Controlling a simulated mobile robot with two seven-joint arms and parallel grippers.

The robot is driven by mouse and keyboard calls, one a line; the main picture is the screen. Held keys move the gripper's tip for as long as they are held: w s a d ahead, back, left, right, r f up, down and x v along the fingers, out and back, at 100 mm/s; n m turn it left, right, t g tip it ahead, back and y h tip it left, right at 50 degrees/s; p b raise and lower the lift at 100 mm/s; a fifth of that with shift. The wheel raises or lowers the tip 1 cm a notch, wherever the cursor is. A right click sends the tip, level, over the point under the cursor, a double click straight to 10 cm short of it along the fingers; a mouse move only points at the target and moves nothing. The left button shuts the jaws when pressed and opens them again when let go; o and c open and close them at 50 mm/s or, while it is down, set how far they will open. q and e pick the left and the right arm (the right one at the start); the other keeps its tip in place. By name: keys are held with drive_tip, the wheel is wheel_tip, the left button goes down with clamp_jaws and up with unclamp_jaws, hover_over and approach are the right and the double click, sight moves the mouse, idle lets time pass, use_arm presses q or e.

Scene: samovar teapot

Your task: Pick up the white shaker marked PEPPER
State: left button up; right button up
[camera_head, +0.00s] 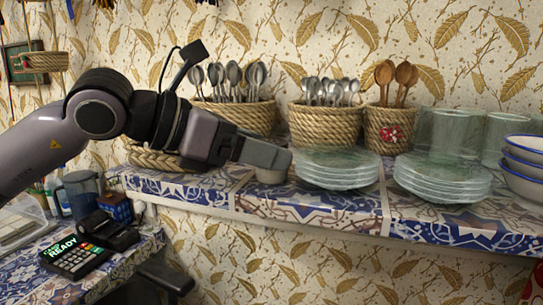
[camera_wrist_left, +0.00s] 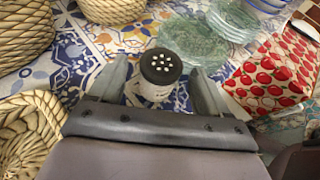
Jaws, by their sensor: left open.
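The shaker (camera_wrist_left: 160,68) stands upright on the tiled shelf in the left wrist view, with a black cap dotted with white holes. Its pale body shows below the cap; no PEPPER marking can be read from this angle. My left gripper (camera_wrist_left: 160,78) is open, with one finger on each side of the shaker and gaps between. My right gripper is not in view.
Stacked glass plates (camera_head: 338,168) stand close to the right of the gripper. Woven baskets of spoons (camera_head: 326,124) line the wall behind. A wicker basket (camera_wrist_left: 30,135) is near the gripper's left, and a cherry-patterned cloth item (camera_wrist_left: 272,80) lies to its right. The shelf front edge (camera_head: 300,212) is close.

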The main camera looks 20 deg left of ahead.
use_arm(q)
drive_tip(key=c, duration=1.1)
drive_tip(key=shift+r, duration=0.1)
drive_tip(key=shift+c, duration=0.2)
